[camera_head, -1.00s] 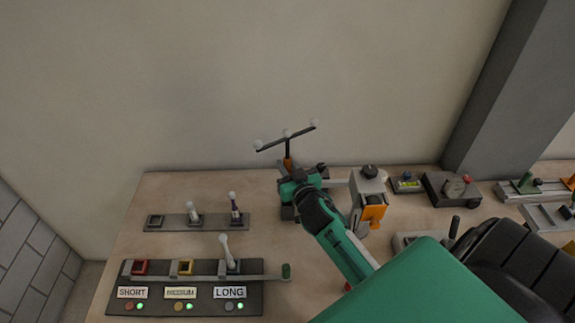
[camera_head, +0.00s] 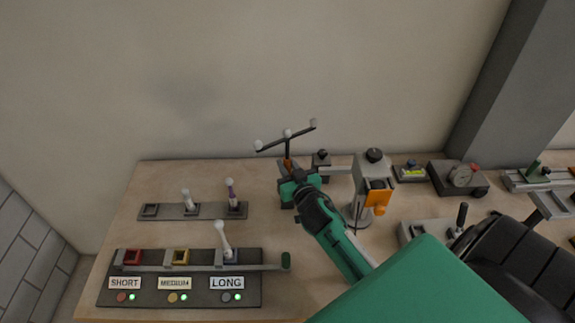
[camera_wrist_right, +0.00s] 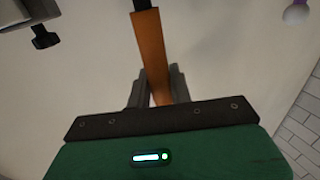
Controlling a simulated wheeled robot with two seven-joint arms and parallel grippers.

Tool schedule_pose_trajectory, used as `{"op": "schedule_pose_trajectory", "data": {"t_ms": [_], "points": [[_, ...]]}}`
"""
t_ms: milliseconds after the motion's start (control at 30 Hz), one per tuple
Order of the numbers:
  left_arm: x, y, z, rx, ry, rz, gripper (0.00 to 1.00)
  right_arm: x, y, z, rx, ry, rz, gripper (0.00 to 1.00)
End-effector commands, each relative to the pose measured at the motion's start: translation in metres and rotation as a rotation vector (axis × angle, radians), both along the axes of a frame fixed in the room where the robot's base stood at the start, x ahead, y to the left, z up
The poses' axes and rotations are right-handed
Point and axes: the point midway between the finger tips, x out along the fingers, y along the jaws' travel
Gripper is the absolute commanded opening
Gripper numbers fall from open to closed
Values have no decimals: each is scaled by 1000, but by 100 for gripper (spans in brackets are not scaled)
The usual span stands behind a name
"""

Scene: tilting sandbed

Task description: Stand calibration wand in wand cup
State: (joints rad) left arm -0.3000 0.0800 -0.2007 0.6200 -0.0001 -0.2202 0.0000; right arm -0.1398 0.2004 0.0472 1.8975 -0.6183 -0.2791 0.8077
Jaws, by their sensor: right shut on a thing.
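The calibration wand is a black crossbar (camera_head: 287,134) with white balls on an orange handle (camera_wrist_right: 152,60). My right gripper (camera_head: 288,178) is shut on the orange handle, with the crossbar up and raised above the back of the table. The right wrist view shows the handle between the two grey fingers (camera_wrist_right: 158,88), leaning a little in the picture. The crossbar slopes, its right end higher in the head view. I cannot clearly make out the wand cup; my gripper and arm cover part of the table there. My left gripper is not in view.
A grey stand with a black knob (camera_head: 374,155) and an orange part (camera_head: 378,198) is close right of my gripper. A small rack (camera_head: 165,212) and a labelled panel (camera_head: 180,298) with lamps lie left. Gauge box (camera_head: 458,178) is at back right. The wall is close behind.

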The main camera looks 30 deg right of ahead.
Motion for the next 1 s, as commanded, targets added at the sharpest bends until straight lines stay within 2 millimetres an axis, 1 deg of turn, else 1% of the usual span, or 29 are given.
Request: {"op": "schedule_pose_trajectory", "data": {"t_ms": [233,267,300,367,667,767,867,1000], "points": [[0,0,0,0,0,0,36,0,0,0,0,-1,0,3],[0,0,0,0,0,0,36,0,0,0,0,-1,0,27],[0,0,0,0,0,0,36,0,0,0,0,-1,0,35],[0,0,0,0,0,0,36,0,0,0,0,-1,0,47],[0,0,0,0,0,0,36,-1,0,0,0,1,0,47],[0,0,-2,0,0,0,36,-6,1,-1,1,0,0,47],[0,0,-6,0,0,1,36,-18,3,-3,1,1,0,47],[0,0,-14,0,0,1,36,-43,8,-4,2,2,0,47]]}}
